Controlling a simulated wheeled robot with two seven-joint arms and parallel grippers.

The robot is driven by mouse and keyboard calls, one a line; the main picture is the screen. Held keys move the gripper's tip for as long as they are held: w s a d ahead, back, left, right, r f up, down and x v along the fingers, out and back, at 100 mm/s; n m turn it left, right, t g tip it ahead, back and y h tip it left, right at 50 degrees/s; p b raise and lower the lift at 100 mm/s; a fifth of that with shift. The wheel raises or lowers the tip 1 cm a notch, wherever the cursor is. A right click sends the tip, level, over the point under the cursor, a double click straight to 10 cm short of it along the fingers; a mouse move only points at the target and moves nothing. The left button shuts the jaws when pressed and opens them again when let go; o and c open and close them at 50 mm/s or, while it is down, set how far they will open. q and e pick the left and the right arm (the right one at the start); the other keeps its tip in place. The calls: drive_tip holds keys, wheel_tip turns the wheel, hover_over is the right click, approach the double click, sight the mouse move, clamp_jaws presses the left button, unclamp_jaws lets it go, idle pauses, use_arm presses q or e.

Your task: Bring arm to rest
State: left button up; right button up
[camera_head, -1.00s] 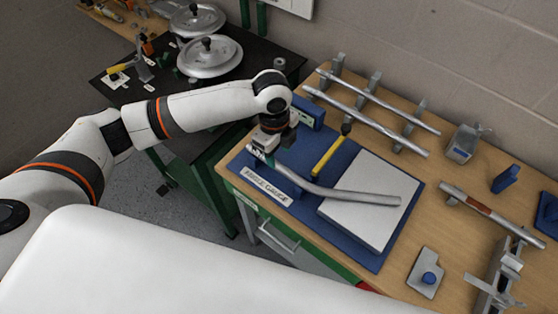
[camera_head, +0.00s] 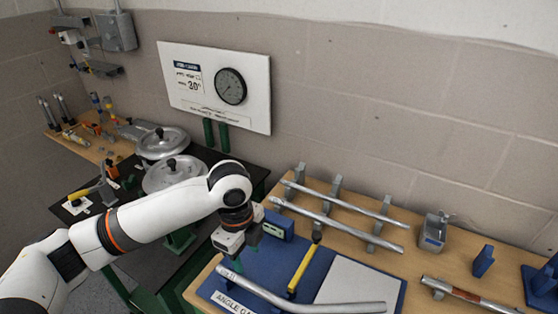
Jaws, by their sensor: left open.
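My left arm comes in from the left and reaches over the workbench. My left gripper (camera_head: 240,259) points down at the left side of the blue mat (camera_head: 320,262). It is open, with nothing seen held in it. A bent grey metal tube (camera_head: 300,302) lies across the mat, its left end just in front of and below the gripper. I cannot tell whether the fingers touch it. A yellow-handled tool (camera_head: 303,270) lies behind the tube, and a small blue box (camera_head: 279,223) stands right of the gripper. My right gripper is not in view.
Two straight tubes (camera_head: 340,225) rest on grey supports at the back of the bench. A metal box (camera_head: 432,232) and another tube (camera_head: 470,297) are at right. A dark table (camera_head: 125,190) with round lidded metal pieces stands behind my arm. A gauge board (camera_head: 215,87) hangs on the wall.

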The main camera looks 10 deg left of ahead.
use_arm(q)
drive_tip(key=s+d+f+n+t+h, duration=0.2)
drive_tip(key=s+d+f+n+h, duration=0.1)
drive_tip(key=s+d+f+n, duration=0.5)
drive_tip(key=s+a+f+n+t+y, duration=0.1)
drive_tip(key=s+a+f+n+y, duration=0.1)
drive_tip(key=s+a+n, duration=0.45)
drive_tip(key=s+a+f+n+t+y, duration=0.1)
drive_tip(key=s+a+f+n+y, duration=0.15)
drive_tip(key=s+a+n, duration=0.45)
wheel_tip(320, 180, down, 26)
drive_tip(key=m+g+b, duration=0.1)
drive_tip(key=m+g, duration=0.1)
drive_tip(key=s+a+f, duration=0.2)
drive_tip(key=s+f, duration=0.6)
drive_tip(key=f, duration=0.1)
drive_tip(key=s+a+f+b, duration=0.1)
drive_tip(key=s+a+f, duration=0.1)
drive_tip(key=s+f, duration=0.6)
drive_tip(key=shift+s+f+g+h, duration=0.2)
drive_tip(key=shift+f+g+h, duration=0.2)
drive_tip(key=shift+f, duration=0.1)
